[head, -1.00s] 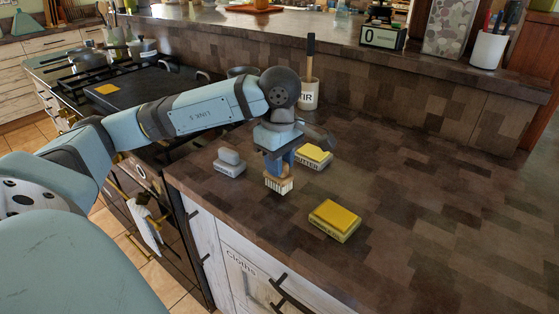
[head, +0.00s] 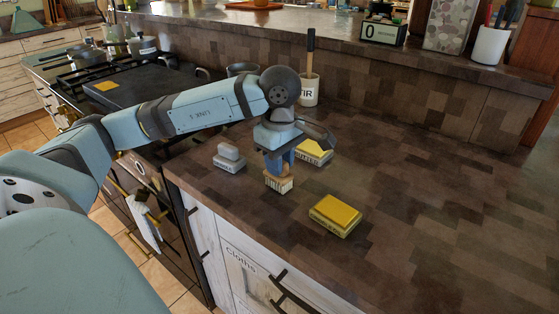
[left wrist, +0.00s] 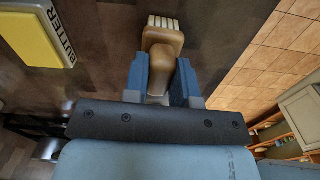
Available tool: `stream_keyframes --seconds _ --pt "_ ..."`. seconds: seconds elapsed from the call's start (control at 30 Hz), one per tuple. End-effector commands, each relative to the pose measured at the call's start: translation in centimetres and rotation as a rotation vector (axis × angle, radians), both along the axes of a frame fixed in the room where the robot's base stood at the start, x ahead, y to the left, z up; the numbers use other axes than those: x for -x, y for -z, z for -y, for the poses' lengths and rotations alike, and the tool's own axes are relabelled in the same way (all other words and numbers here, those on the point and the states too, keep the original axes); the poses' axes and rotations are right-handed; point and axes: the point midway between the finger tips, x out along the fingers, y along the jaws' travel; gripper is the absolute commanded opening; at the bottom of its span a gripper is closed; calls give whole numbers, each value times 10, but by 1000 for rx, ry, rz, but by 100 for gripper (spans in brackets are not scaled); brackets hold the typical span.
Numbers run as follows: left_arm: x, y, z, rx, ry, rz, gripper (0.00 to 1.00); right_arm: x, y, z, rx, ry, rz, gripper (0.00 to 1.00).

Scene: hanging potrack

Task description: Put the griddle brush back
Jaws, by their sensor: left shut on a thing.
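The griddle brush (head: 279,184) has a tan wooden body and pale bristles that point down. My left gripper (head: 279,168) is shut on it over the dark wood counter near its front edge. I cannot tell whether the bristles touch the counter. In the left wrist view the brush's wooden handle (left wrist: 160,76) sits between the blue fingers, with its bristles at the far end. My right gripper is not in view.
A grey labelled block (head: 229,157) stands left of the brush. One yellow-topped butter box (head: 314,150) is just behind it, another (head: 336,216) to its front right. A white crock (head: 309,91) stands farther back. The griddle (head: 127,86) is at the left. The counter's right side is clear.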

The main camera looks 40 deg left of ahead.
Motion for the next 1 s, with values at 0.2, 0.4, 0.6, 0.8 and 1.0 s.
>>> stream_keyframes --seconds 0.2,0.4,0.6,0.8,1.0 --pt "0 3 0 0 0 0 0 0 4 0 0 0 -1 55" --pt "0 4 0 0 0 0 41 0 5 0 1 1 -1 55" --pt "0 4 0 0 0 0 55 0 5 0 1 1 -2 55" --pt "0 4 0 0 0 0 55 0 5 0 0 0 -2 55" --pt "-1 -26 0 1 1 4 55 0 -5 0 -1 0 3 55"
